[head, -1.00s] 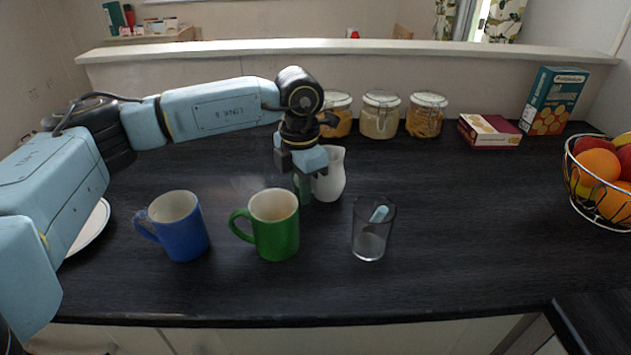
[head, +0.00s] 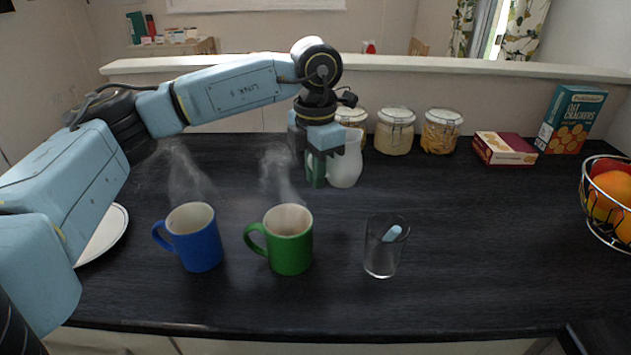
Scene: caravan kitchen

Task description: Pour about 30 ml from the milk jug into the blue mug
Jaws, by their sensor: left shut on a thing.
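The milk jug (head: 346,166) is white, with a green handle on its left side, and looks upright. My left gripper (head: 318,172) is shut on it at the handle side, and its fingers hide part of the handle. The jug appears held above the worktop, behind the green mug and in front of the jars. The blue mug (head: 195,246) stands upright at the left front, handle to the left, with steam above it. My right gripper is out of view.
A steaming green mug (head: 290,249) stands right of the blue mug. A glass (head: 384,252) holding a pale blue item is further right. A plate (head: 108,236) is partly behind my left arm. Jars (head: 394,132), boxes (head: 503,149) and a fruit basket (head: 606,207) stand behind and right.

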